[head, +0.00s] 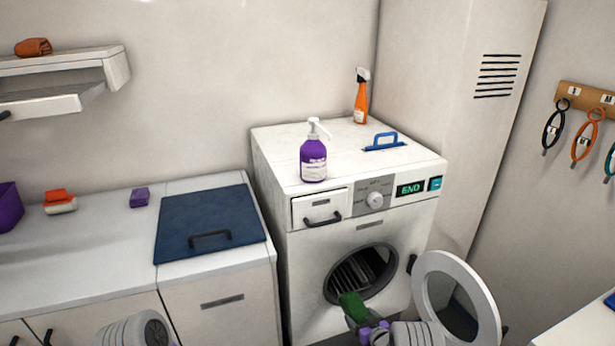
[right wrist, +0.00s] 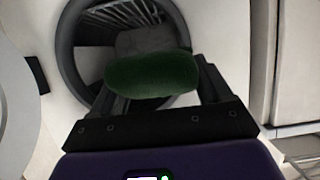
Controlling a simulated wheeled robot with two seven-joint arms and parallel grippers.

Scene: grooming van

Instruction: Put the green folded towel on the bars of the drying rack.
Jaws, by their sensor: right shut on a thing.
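The green folded towel (head: 352,305) is between the fingers of my right gripper (head: 364,322). It is in front of the open round doorway of the white machine (head: 300,250). In the right wrist view the towel (right wrist: 152,75) lies across the jaws, with the drum (right wrist: 90,50) behind it. My left gripper is not in view; only a part of my left arm shows at the bottom of the head view. I cannot make out the drying rack for certain; pale bars (right wrist: 300,158) show at the lower right of the right wrist view.
The machine's round door (head: 431,262) hangs open to the right of its doorway. A greyish lump (right wrist: 145,40) shows inside the drum. A purple pump bottle (head: 313,160), an orange spray bottle (head: 361,100) and a blue-handled tool (head: 384,142) are on top. A counter (head: 100,235) stands left.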

